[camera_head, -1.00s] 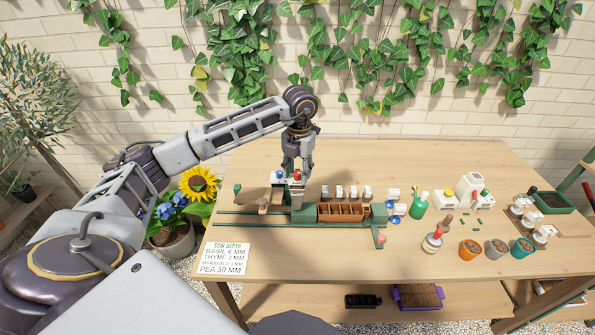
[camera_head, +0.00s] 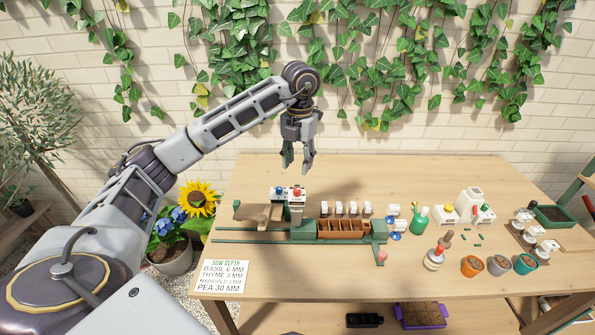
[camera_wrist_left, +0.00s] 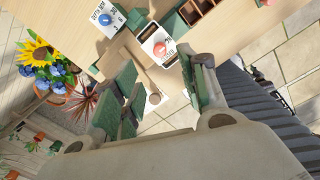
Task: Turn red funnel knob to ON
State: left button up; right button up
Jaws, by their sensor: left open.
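The red funnel knob (camera_head: 297,191) sits on a white-faced block at the left part of the green rail device, and it also shows in the left wrist view (camera_wrist_left: 160,50) between my fingers' directions. A blue knob (camera_head: 279,190) sits on a white face just left of it, also in the left wrist view (camera_wrist_left: 105,19). My left gripper (camera_head: 298,166) is open and empty, in the air above the red knob and apart from it. The knob's ON or OFF marking is too small to read. My right gripper is out of view.
A brown compartment tray (camera_head: 342,229) on the green rail (camera_head: 265,241) lies right of the knobs. White blocks, bottles and small pots (camera_head: 472,265) stand further right. A sow depth card (camera_head: 223,277) lies at the front left. The table behind the device is clear.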

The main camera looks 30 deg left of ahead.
pick_arm(q)
jog(key=shift+r, duration=0.9)
jog(key=shift+s, duration=0.1)
